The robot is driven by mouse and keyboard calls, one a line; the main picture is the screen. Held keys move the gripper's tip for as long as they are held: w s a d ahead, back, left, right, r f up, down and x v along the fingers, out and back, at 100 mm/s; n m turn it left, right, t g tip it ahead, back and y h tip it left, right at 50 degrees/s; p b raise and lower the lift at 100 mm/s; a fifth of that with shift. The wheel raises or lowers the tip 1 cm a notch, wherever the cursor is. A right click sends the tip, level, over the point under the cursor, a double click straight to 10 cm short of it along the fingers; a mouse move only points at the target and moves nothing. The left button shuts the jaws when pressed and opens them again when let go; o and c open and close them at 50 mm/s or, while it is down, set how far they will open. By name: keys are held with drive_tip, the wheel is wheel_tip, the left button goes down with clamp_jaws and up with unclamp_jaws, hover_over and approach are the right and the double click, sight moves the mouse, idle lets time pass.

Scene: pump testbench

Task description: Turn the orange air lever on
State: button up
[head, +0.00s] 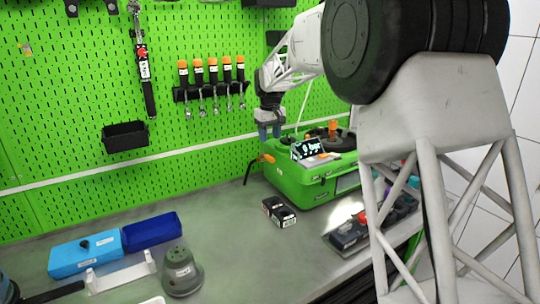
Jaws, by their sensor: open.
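My gripper (269,133) points down beside the upper left end of the green case (308,185), with its two bluish fingers apart and nothing seen between them. A small orange lever-like part (267,158) sticks out at the case's left end, just below my fingertips. A gap shows between fingers and lever, but I cannot tell the depth. A second orange part (333,127) stands upright on top of the case, to the right of my gripper. I cannot tell from this view which one is the air lever. A small lit display (308,148) sits on the case.
A small black box (279,211) lies in front of the case. A dark tray (350,236) with items is at right. Blue boxes (85,254) and a grey round device (181,272) stand at front left. Orange-handled tools (212,75) hang on the green pegboard.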

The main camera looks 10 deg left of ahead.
sight(270, 157)
drive_tip(key=shift+f, duration=3.85)
drive_tip(key=shift+c, duration=0.4)
clamp_jaws()
